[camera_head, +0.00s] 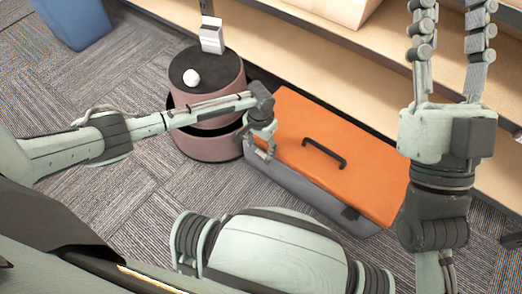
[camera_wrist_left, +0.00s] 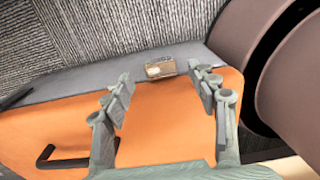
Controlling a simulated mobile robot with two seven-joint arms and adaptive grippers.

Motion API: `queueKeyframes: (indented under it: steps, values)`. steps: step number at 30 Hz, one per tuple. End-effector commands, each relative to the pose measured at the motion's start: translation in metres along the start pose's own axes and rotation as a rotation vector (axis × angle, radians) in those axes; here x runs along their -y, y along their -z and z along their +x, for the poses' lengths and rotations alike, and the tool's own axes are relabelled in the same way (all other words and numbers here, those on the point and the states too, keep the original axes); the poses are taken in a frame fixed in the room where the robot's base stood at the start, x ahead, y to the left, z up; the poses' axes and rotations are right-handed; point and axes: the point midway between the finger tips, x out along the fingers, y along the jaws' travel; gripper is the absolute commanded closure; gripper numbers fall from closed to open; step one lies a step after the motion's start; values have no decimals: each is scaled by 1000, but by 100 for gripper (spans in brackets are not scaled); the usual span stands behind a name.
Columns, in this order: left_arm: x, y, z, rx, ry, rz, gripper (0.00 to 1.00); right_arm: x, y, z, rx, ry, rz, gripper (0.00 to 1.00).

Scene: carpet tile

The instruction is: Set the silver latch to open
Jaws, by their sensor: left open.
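An orange-lidded toolbox (camera_head: 345,180) with a grey body and a black handle (camera_head: 324,153) lies on the carpet. In the left wrist view, the silver latch (camera_wrist_left: 160,68) sits at the edge where the orange lid (camera_wrist_left: 165,115) meets the grey side. My left gripper (camera_wrist_left: 159,76) is open and empty, with its fingers either side of the latch in that picture; I cannot tell whether they touch it. In the head view, my left gripper (camera_head: 264,148) is at the toolbox's left end and hides the latch. My right gripper (camera_head: 451,50) is raised, with its fingers apart and empty.
Wooden shelving (camera_head: 370,60) runs behind. A dark latch (camera_head: 350,214) is on the toolbox front. Carpet (camera_head: 165,200) is free in front.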

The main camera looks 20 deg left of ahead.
Motion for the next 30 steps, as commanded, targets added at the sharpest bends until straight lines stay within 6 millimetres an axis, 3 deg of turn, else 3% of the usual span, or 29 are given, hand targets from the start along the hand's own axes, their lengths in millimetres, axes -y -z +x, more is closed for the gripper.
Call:
queueKeyframes:
  steps: [1, 6, 16, 30]
  values:
    - [0, 0, 10, 1, 1, -1, 41, -1, 3, -2, -38, -1, -3, 60]
    - [0, 0, 25, -1, 0, 0, 41, -3, 18, -4, -129, -2, -8, 60]
    - [0, 1, 27, -2, -1, 0, 43, -3, 22, -4, -151, -2, -9, 60]
    - [0, 0, 27, -2, 0, 0, 100, -3, 22, -4, -150, -1, -10, 60]
